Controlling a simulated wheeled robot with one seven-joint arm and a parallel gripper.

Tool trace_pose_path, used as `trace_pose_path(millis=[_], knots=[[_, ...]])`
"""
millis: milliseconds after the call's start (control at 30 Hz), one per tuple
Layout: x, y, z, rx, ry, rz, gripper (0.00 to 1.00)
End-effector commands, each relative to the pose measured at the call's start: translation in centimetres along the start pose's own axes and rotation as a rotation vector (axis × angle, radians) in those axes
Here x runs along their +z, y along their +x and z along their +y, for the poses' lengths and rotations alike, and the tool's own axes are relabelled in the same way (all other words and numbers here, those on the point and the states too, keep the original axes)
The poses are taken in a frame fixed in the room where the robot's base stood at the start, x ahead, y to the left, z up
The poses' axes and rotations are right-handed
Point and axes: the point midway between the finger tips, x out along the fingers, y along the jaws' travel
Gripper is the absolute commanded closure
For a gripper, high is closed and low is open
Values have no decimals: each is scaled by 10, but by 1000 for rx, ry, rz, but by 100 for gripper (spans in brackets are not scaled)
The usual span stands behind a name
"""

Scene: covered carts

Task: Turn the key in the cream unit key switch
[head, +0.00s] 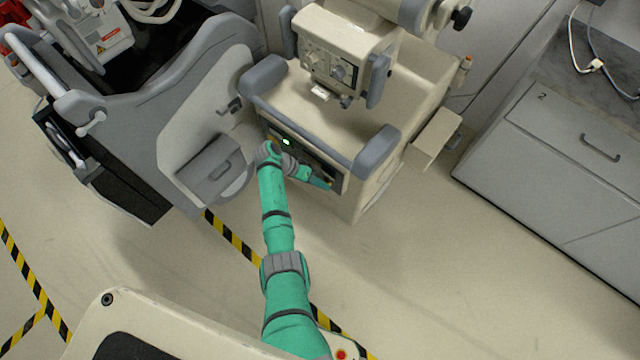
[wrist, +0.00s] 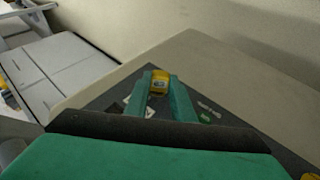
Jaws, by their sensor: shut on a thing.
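The cream unit (head: 385,105) stands at the upper middle of the head view, with a dark front panel (head: 340,172) low on its face. My gripper (head: 328,184) is at the right part of that panel, and its tips are hard to make out there. In the wrist view my gripper (wrist: 160,88) has its two green fingers closed on a small yellow piece, which looks like the key (wrist: 159,80). The fingers touch it from both sides. The key switch itself and the key's lower part are hidden, so I cannot tell the key's angle.
A green light (head: 287,142) glows on the left of the panel. Grey bumpers (head: 376,151) sit on the unit's corners above. A grey-and-white cart (head: 200,125) stands close on the left, and grey cabinets (head: 560,150) on the right. Open floor lies in front.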

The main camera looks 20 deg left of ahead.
Motion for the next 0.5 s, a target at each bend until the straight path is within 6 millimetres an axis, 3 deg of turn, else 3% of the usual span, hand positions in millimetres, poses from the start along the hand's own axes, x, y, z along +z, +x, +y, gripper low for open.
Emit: trace_pose_path(millis=[500], knots=[[0,0,-3,60,-28,0,100]])
